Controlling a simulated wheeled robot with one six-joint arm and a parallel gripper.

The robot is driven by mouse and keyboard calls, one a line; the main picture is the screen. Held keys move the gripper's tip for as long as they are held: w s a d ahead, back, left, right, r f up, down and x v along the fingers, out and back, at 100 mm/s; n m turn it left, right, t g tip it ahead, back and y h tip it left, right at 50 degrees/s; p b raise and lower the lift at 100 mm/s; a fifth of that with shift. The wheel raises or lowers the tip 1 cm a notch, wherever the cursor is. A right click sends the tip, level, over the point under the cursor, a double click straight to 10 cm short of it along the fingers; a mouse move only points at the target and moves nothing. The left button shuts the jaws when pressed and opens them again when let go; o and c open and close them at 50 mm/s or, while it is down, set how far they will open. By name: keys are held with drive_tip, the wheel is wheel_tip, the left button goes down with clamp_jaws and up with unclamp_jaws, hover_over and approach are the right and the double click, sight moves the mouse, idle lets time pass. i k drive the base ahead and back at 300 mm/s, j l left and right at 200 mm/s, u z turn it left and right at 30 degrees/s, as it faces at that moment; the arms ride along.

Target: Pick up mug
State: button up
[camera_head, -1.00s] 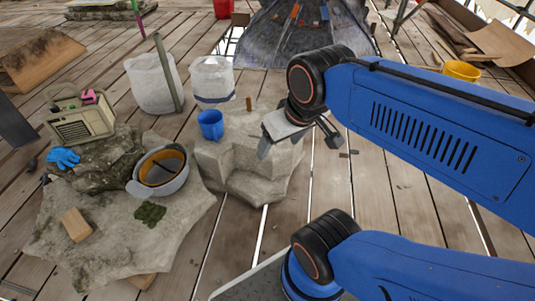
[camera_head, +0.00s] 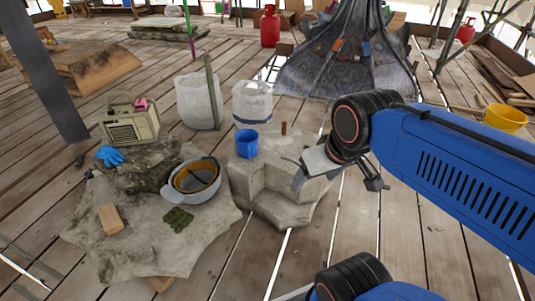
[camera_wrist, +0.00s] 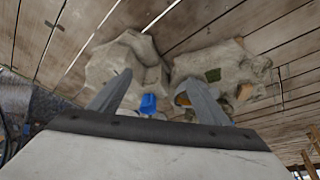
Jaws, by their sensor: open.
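A blue mug (camera_head: 247,143) stands upright on top of a pale stone block in the head view. In the wrist view the blue mug (camera_wrist: 148,104) shows between the two fingers, farther off. My gripper (camera_head: 338,184) is right of the mug in the head view and apart from it. In the wrist view my gripper (camera_wrist: 158,92) has its fingers spread with nothing between them at the tips. The mug's handle cannot be made out clearly.
The stone block (camera_head: 282,198) bears the mug and a small brown peg (camera_head: 284,128). A grey bowl (camera_head: 207,190), a radio (camera_head: 130,122) and blue gloves (camera_head: 110,156) sit on rocks to the left. White buckets (camera_head: 199,102) stand behind. Plank floor is open at right.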

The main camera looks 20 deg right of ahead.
sight(246, 139)
drive_tip(key=i+l+u, duration=0.2)
drive_tip(key=i+l, duration=0.15)
drive_tip(key=l, duration=0.25)
drive_tip(key=i+l+u, duration=0.1)
drive_tip(key=l, duration=0.2)
drive_tip(key=i+l+u, duration=0.1)
drive_tip(key=l, duration=0.25)
drive_tip(key=i+l+u, duration=0.1)
drive_tip(key=i+l, duration=0.15)
drive_tip(key=l, duration=0.1)
